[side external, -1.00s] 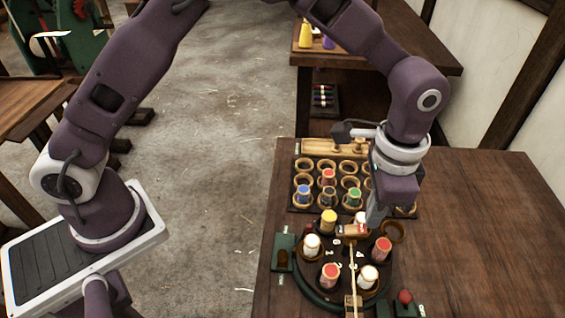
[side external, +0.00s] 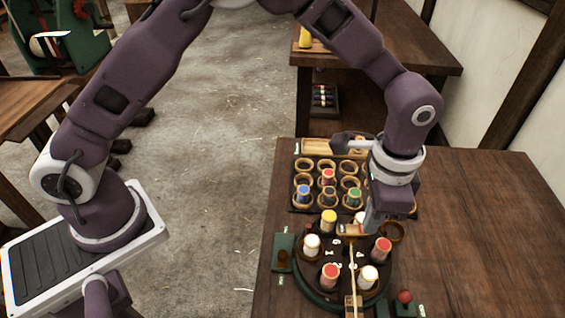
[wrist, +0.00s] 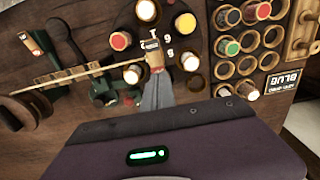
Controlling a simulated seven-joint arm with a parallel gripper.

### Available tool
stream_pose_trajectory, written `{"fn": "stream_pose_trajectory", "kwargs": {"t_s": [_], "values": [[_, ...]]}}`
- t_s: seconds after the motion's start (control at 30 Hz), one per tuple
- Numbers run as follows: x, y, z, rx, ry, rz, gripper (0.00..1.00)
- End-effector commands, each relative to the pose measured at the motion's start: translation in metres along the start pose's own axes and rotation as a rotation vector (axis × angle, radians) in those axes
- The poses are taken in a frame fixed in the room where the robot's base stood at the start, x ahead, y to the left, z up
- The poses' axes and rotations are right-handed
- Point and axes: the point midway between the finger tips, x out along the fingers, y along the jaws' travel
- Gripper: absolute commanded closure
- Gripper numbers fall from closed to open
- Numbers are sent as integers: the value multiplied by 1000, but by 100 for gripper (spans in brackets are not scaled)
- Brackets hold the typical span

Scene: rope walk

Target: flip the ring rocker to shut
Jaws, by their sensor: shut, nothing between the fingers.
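A small wooden block with a red patch (side external: 349,229), which looks like the rocker, sits over the dark round ring (side external: 335,254) at the end of a thin wooden rod. It also shows in the wrist view (wrist: 155,57). Which way it is tipped I cannot tell. My gripper (side external: 370,229) is shut and empty, pointing down right beside the block. In the wrist view its fingertips (wrist: 157,80) reach the block's near end; whether they touch it is unclear. The hand hides part of the ring's right side.
Red, white and yellow-topped bobbins stand around the ring, close to my fingers. A rack of round holders (side external: 300,207) with a few bobbins lies behind. A red knob (side external: 404,296) stands at the front right. The table's right side (side external: 490,230) is clear.

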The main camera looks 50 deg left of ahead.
Motion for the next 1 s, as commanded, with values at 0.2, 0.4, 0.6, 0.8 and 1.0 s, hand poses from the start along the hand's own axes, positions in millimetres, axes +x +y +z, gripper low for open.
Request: {"fn": "stream_pose_trajectory", "kwargs": {"t_s": [0.2, 0.4, 0.6, 0.8, 1.0], "values": [[3, 0, 0, 0, -1, 0, 100], [-14, 0, 0, 0, 2, -1, 100], [-35, 0, 0, 0, 2, -1, 100], [-56, 0, 0, 0, 2, -1, 100], [-74, 0, 0, 0, 0, 0, 100]]}}
